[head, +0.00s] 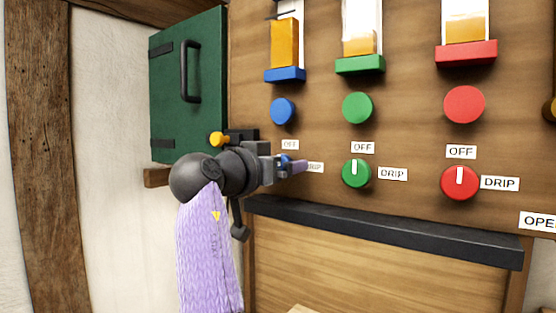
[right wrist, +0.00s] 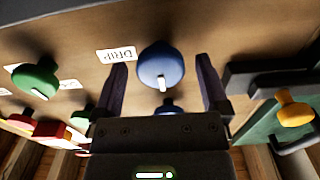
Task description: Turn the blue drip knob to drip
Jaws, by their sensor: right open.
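The blue drip knob (right wrist: 160,65) is on the wooden panel, between the two fingers of my right gripper (right wrist: 161,62) in the right wrist view. Gaps show between the knob and both fingers. Its white mark points the same way as the green knob's mark, which points up at OFF in the head view. A DRIP label (right wrist: 116,54) is beside the blue knob. In the head view my right gripper (head: 297,166) is open at the panel and hides most of the blue knob. An OFF label (head: 290,145) is above it. My left gripper is not in view.
A green knob (head: 356,173) and a red knob (head: 460,183) are to the right. A blue button (head: 283,111) is above. A dark ledge (head: 390,232) runs below. A yellow knob (head: 218,139) and a green door (head: 190,90) are to the left.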

